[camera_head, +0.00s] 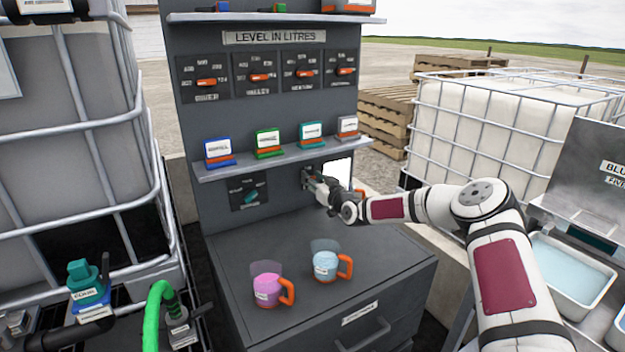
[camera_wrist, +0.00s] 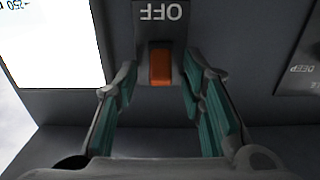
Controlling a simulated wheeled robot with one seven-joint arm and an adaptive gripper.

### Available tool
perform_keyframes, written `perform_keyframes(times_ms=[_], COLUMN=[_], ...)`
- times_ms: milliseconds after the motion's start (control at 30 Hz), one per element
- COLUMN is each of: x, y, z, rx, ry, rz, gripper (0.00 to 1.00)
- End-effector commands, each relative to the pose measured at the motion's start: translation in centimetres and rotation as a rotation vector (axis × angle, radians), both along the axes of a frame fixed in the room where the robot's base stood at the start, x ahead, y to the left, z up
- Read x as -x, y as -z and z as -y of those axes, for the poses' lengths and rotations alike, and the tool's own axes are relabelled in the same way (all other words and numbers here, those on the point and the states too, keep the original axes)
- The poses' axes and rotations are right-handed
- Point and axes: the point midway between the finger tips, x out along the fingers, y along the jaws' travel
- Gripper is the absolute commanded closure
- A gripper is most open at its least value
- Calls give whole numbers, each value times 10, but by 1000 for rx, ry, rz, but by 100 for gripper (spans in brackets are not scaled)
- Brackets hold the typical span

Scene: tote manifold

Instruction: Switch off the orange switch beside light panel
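The orange switch (camera_wrist: 160,67) sits on a dark plate under an upside-down OFF label in the wrist view. In the head view it is hidden by my gripper. The bright white light panel (camera_head: 338,173) is beside it, and it also shows at the upper left of the wrist view (camera_wrist: 50,45). My gripper (camera_head: 310,178) is at the back wall, left of the light panel. Its teal-padded fingers are apart, one on each side of the switch. I cannot tell whether they touch it.
A shelf (camera_head: 285,160) with several coloured label blocks runs just above my gripper. A dial plate (camera_head: 249,194) is to its left. Two jugs, one pink (camera_head: 267,289) and one blue (camera_head: 326,266), stand on the counter below. A caged white tank (camera_head: 470,130) is at the right.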

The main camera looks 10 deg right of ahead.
Motion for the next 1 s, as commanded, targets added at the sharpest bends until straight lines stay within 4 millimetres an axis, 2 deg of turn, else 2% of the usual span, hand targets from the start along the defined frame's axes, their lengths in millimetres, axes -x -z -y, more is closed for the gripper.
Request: perform_keyframes(times_ms=[367,533,800,1000], x=[-5,-5,-6,-7], y=[0,0,2,9], z=[-2,-2,-2,-1], rx=[0,0,-4,-35], ry=[0,0,0,0], rz=[0,0,15,115], gripper=[63,100,100,100])
